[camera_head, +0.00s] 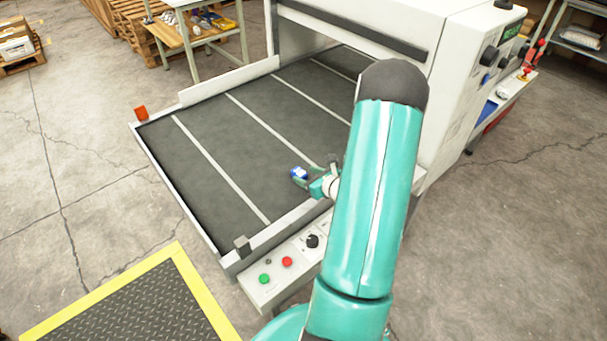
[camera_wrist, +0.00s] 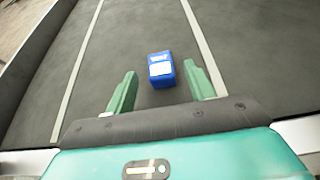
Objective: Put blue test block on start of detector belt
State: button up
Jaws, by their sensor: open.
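The blue test block (camera_head: 299,173) has a white label and rests on the dark detector belt (camera_head: 207,138), near its front right side. In the wrist view the blue block (camera_wrist: 161,69) sits on the belt between two white stripes, just ahead of my gripper fingers. My gripper (camera_head: 314,180) is beside the block at the belt's near edge. The wrist view shows my gripper (camera_wrist: 162,85) open, its two green fingers apart on either side of the block's near end. I see no finger touching the block. My arm hides part of the belt's right side.
The white detector housing (camera_head: 455,60) stands over the belt's far end. A control panel (camera_head: 287,262) with green and red buttons lines the near side. A yellow-edged mat (camera_head: 130,310) lies on the floor.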

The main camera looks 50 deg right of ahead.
jog(key=v, duration=0.9)
jog(key=w+a+r+n+g+y, duration=0.2)
jog(key=a+r+n+y, duration=0.1)
jog(key=a+r+n, duration=0.4)
jog(key=w+a+r+n+g+y, duration=0.25)
jog(key=a+n, duration=0.25)
jog(key=a, duration=0.5)
jog(key=w+a+r+n+g+y, duration=0.1)
jog(key=a+r+n+g+y, duration=0.15)
jog(key=a+r+n, duration=0.45)
jog(key=s+a+r+n+g+h, duration=0.1)
jog(key=s+a+r+n+h, duration=0.5)
jog(key=n, duration=1.2)
jog(key=s+a+r, duration=0.4)
jog(key=a, duration=0.2)
jog(key=shift+r+h, duration=0.2)
jog(key=shift+h, duration=0.1)
jog(key=shift+a, duration=0.1)
